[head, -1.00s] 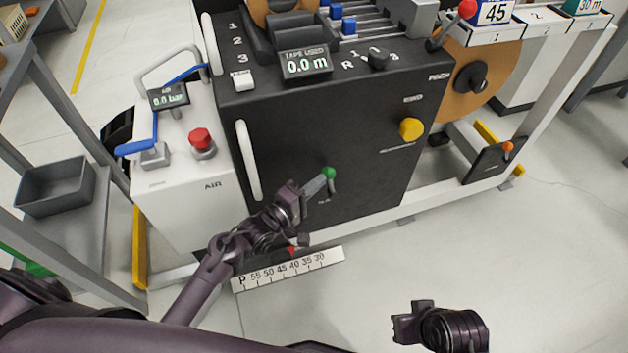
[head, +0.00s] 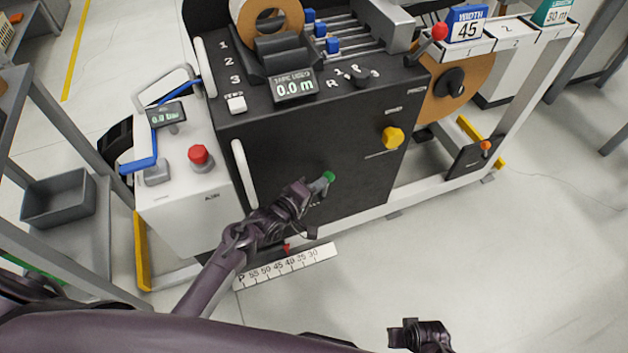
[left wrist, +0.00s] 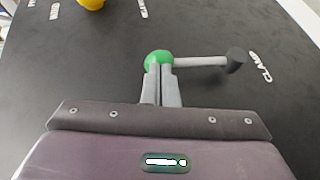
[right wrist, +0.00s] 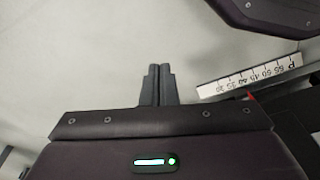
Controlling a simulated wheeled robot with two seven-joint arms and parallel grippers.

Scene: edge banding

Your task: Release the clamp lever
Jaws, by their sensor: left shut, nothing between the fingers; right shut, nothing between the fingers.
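The clamp lever shows in the left wrist view as a green ball knob (left wrist: 158,61) on a thin grey rod (left wrist: 203,62), running right to a dark pivot (left wrist: 236,59) beside the word CLAMP. In the head view its green knob (head: 328,177) stands out from the machine's black front panel. My left gripper (head: 318,186) is shut and empty, its fingertips (left wrist: 160,72) right at the near side of the knob. I cannot tell if they touch it. My right gripper (right wrist: 157,68) is shut and empty over bare floor, well away from the machine; it is at the head view's bottom edge (head: 398,337).
The black panel (head: 355,165) also carries a white vertical handle (head: 244,173) and a yellow knob (head: 393,137). A white scale bar (head: 290,267) juts out below my left gripper. A white air unit with a red button (head: 199,155) stands left.

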